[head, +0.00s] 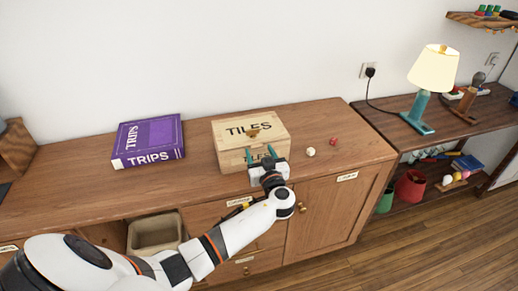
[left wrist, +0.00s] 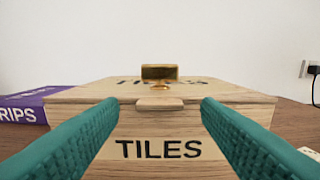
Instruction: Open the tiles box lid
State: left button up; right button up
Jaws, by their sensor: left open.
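The wooden tiles box (head: 229,159) stands on the cabinet top with its lid (head: 238,125) closed. The lid is marked TILES and has a small brass knob (head: 253,133) near its middle in the head view. In the left wrist view the box front (left wrist: 157,150) faces me, with the knob (left wrist: 159,73) above a small wooden tab (left wrist: 156,104) at the lid's front edge. My left gripper (head: 262,157) is in front of the box. Its two green fingers are open, spread either side of the tab, with nothing between them. My right gripper is not in view.
A purple TRIPS box (head: 148,142) lies to the left. A white ball (head: 311,152) and a small red object (head: 333,141) lie to the right. A lamp (head: 432,75) stands on the right-hand shelf. The cabinet top (head: 363,146) has free room at its right end.

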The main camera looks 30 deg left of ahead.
pick_arm(q)
jog(key=shift+w+a, duration=0.45)
jog(key=shift+a, duration=0.15)
